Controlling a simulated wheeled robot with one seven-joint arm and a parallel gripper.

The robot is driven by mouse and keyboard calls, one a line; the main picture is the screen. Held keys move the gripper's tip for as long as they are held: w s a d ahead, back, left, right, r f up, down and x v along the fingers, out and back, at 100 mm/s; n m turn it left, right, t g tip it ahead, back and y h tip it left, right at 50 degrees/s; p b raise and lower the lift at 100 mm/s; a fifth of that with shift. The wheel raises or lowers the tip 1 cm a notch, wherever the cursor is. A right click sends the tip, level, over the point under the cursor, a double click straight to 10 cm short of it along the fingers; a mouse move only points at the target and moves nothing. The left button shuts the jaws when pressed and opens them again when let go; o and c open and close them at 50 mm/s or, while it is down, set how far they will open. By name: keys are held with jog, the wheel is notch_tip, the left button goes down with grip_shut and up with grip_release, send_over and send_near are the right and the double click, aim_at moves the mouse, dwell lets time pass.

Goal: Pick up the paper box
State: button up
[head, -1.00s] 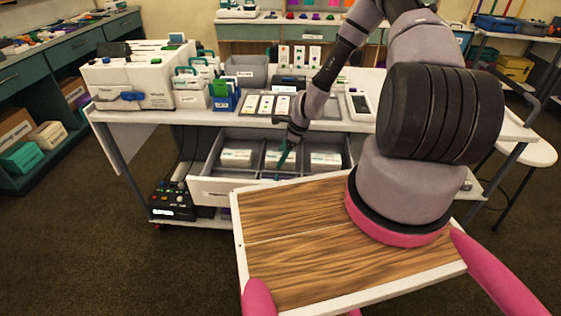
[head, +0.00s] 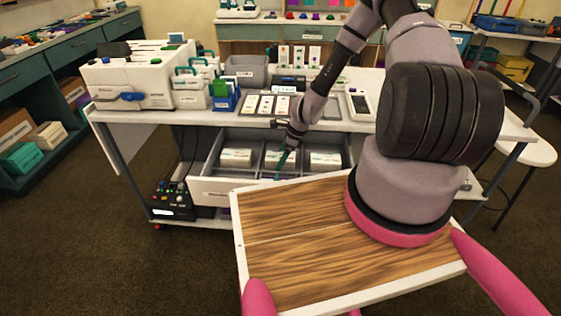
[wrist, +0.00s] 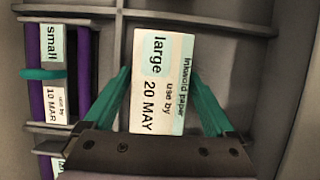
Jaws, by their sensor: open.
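A white paper box (wrist: 160,85) labelled "large", "inkwold paper", "use by 20 MAY" lies in a grey drawer compartment in the wrist view. My gripper (wrist: 159,75) is open, its teal fingers on either side of this box; I cannot tell whether they touch it. In the head view my gripper (head: 283,164) reaches down into the open drawer (head: 222,188), around the middle compartment, where a white box (head: 277,158) shows partly.
White boxes lie in the left (head: 237,157) and right (head: 325,161) drawer compartments. Drawer dividers stand close around my gripper. The cart top (head: 190,115) above holds a white machine (head: 140,75), a grey bin (head: 246,70) and flat cards (head: 266,105).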

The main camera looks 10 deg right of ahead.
aim_at(280, 156)
jog(key=c, duration=0.6)
jog(key=shift+o, duration=0.2)
jog(key=shift+r, duration=0.1)
notch_tip(280, 156, up, 10)
jog(key=shift+r, duration=0.2)
